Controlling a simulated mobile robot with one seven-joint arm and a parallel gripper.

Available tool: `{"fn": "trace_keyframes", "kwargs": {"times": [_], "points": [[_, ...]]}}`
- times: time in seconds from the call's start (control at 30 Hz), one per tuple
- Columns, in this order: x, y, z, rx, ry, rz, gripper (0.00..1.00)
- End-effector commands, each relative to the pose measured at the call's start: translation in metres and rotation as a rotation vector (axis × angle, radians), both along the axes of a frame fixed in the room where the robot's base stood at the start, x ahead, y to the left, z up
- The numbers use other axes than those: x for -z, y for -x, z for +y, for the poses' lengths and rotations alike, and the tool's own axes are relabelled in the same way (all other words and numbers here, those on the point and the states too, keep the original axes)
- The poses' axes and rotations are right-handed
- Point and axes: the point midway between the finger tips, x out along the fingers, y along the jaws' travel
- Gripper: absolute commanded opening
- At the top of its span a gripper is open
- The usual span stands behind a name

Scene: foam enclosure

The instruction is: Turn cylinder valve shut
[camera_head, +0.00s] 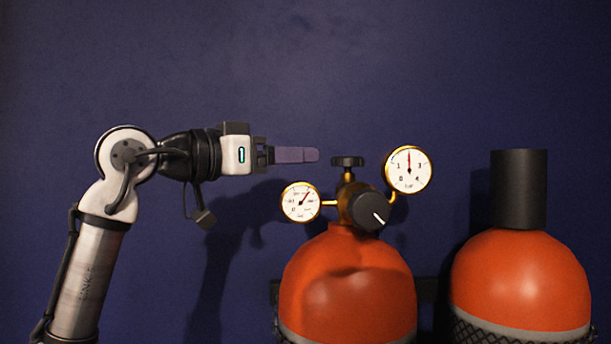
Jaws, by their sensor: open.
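The cylinder valve is a small black handwheel (348,162) on a brass stem, on top of an orange cylinder (345,280) at centre right. A brass regulator with a round black knob (367,211) sits just below it. My gripper (316,155) is to the left of the handwheel at about its height, pointing right, with a visible gap in the picture. Its fingers are open and overlap side-on, so only one shows clearly. Nothing is seen between them. The depth between gripper and handwheel cannot be told.
Two white-faced gauges, a left one (300,202) and a higher right one (408,170), flank the valve closely. A second orange cylinder (520,275) with a black cap (519,188) stands at the right. A dark blue wall (300,60) is behind. The space above the valve is clear.

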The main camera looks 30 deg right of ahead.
Motion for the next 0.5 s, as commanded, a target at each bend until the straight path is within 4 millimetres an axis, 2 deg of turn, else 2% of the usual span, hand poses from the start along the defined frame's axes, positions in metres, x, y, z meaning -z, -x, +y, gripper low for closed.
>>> {"fn": "trace_keyframes", "kwargs": {"times": [0.27, 0.5], "points": [[0.001, 0.006, -0.031, 0.026, -0.032, 0.009, 0.7], [0.0, 0.004, -0.082, 0.024, -0.031, 0.008, 0.7]]}}
